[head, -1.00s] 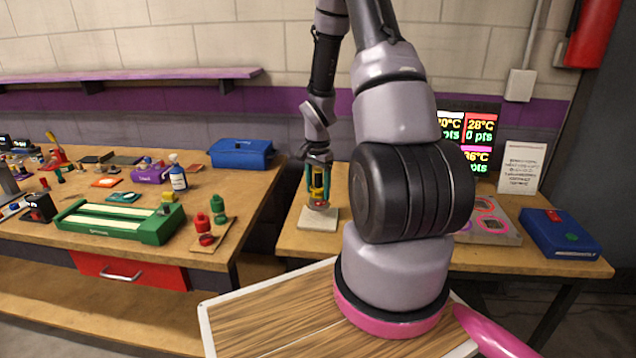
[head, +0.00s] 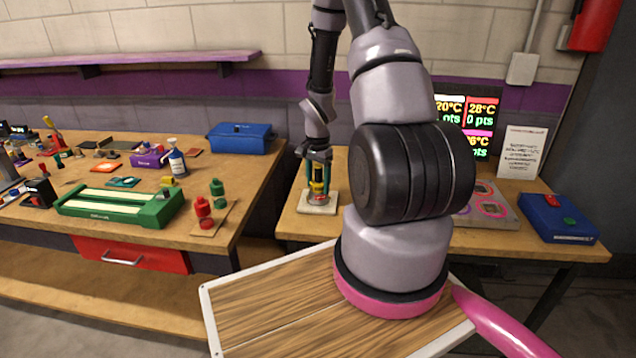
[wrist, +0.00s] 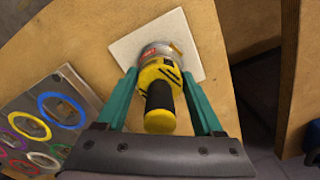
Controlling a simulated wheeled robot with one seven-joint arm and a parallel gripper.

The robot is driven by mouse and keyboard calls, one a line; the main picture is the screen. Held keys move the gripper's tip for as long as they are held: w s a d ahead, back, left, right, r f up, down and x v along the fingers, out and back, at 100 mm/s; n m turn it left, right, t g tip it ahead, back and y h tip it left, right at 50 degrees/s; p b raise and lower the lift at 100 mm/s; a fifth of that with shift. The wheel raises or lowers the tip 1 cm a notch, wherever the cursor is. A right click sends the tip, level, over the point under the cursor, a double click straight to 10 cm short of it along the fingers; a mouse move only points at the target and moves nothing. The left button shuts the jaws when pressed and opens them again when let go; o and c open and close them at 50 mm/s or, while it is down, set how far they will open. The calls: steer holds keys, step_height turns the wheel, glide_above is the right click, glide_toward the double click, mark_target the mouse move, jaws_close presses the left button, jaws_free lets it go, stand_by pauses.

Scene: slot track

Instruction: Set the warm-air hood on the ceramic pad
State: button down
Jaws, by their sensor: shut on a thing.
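The warm-air hood (wrist: 160,82) is a yellow tool with a black grip and a silvery round end. My gripper (wrist: 160,92) has its teal fingers on both sides of it and is shut on it. In the wrist view the hood's silvery end lies over the pale square ceramic pad (wrist: 195,40). In the head view my gripper (head: 318,180) points down with the hood (head: 318,188) just above or on the pad (head: 318,208). I cannot tell whether the hood touches the pad.
A panel with several coloured rings (wrist: 35,130) lies left of the pad in the wrist view. A blue box (head: 560,218) is at the right table's end. A separate bench to the left holds a green tray (head: 120,208) and a blue toolbox (head: 240,138).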

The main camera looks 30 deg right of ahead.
mark_target(318, 165)
steer(key=shift+f, duration=0.1)
stand_by(0.3)
jaws_free()
step_height(318, 165, up, 11)
steer(key=shift+r, duration=0.1)
steer(key=s+a+r+n+t, duration=0.2)
steer(key=s+a+r, duration=0.1)
steer(key=r, duration=0.7)
steer(key=s+a+r+n+t, duration=0.2)
steer(key=s+a+r, duration=0.15)
steer(key=r, duration=0.75)
steer(key=s+a+r+n+t+y, duration=0.2)
steer(key=s+a+r+n, duration=0.3)
steer(key=s+r, duration=0.5)
steer(key=s+a+t, duration=0.1)
steer(key=s, duration=0.2)
steer(key=shift+a+r, duration=0.3)
steer(key=shift+a, duration=0.1)
